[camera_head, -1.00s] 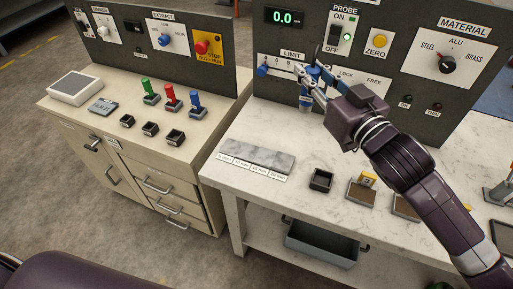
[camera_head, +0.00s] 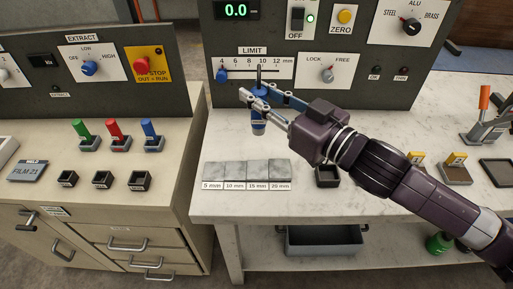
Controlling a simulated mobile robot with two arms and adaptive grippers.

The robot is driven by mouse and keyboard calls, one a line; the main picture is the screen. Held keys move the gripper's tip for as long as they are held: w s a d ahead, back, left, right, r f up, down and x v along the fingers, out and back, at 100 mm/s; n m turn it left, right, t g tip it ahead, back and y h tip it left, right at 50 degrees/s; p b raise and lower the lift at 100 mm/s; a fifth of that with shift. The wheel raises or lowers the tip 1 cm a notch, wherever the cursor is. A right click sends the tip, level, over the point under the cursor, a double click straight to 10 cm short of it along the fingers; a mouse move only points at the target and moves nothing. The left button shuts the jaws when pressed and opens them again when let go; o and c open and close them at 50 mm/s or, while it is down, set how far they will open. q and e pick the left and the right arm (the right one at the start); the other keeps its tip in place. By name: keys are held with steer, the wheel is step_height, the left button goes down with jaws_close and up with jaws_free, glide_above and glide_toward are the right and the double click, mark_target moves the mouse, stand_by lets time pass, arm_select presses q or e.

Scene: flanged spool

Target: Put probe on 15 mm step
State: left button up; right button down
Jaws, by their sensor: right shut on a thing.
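The probe (camera_head: 258,126) is a blue cylinder with a dark stem, upright in my right gripper (camera_head: 257,98). The gripper's two fingers are shut on it in front of the panel's LIMIT scale. The grey step block (camera_head: 235,171) lies on the white bench top, nearer than the probe. Its labels read 5, 10, 15 and 20 mm from left to right. The 15 mm step (camera_head: 258,170) is third from the left. The probe appears above and behind the block, apart from it. My left gripper is out of view.
A small black tray (camera_head: 327,177) is right of the block, partly under my right arm. The bench between panel and block looks clear.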

mark_target(263, 133)
step_height(263, 133, down, 8)
steer(key=shift+a+f+b, duration=0.15)
steer(key=shift+b, duration=0.3)
steer(key=shift+f, duration=0.65)
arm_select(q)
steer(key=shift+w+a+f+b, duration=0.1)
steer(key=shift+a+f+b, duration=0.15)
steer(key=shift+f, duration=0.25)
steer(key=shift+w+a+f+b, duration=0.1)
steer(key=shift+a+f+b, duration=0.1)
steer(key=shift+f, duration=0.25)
arm_select(e)
steer(key=shift+f, duration=2)
steer(key=shift+f, duration=0.1)
steer(key=c, duration=1.7)
jaws_free()
steer(key=shift+f, duration=0.1)
steer(key=shift+o, duration=0.2)
